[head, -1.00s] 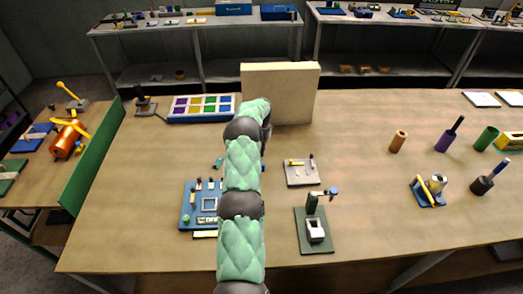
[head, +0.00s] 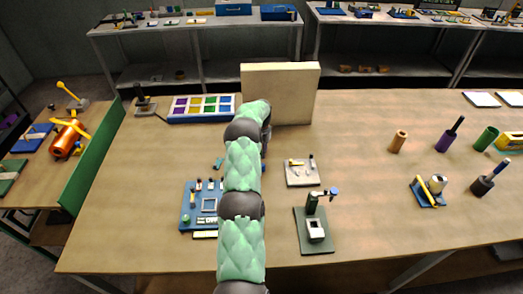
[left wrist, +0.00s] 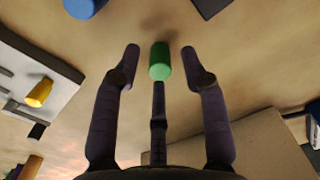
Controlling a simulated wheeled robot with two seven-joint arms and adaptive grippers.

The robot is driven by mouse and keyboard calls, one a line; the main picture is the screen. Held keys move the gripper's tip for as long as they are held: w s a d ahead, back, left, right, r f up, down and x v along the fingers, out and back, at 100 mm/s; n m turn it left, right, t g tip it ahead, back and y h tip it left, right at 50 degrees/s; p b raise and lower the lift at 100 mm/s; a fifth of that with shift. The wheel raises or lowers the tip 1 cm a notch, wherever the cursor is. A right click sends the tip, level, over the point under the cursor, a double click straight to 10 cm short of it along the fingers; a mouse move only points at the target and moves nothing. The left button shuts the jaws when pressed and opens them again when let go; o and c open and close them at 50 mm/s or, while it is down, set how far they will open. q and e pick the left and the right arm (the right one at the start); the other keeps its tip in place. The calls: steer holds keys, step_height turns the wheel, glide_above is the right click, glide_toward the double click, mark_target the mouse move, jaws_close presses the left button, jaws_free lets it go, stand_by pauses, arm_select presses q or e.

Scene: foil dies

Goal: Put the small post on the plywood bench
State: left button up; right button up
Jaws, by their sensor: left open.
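A short green post (left wrist: 160,60) shows in the left wrist view, between the tips of my left gripper (left wrist: 160,48). The fingers are open, with a visible gap on both sides of the post. It looks upright over the plywood bench (head: 370,180), but I cannot tell whether its base touches the wood. In the head view my own left arm hides the gripper's fingers and the post. My right gripper does not show.
A blue cylinder (left wrist: 84,6) and a light plate with a yellow piece (left wrist: 40,92) lie near the gripper. A beige block (head: 280,95) stands behind. A blue board (head: 188,215) and a dark green stand (head: 318,245) are in front.

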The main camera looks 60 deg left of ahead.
arm_select(q)
step_height(320, 180, up, 12)
steer(key=p, duration=0.1)
stand_by(0.8)
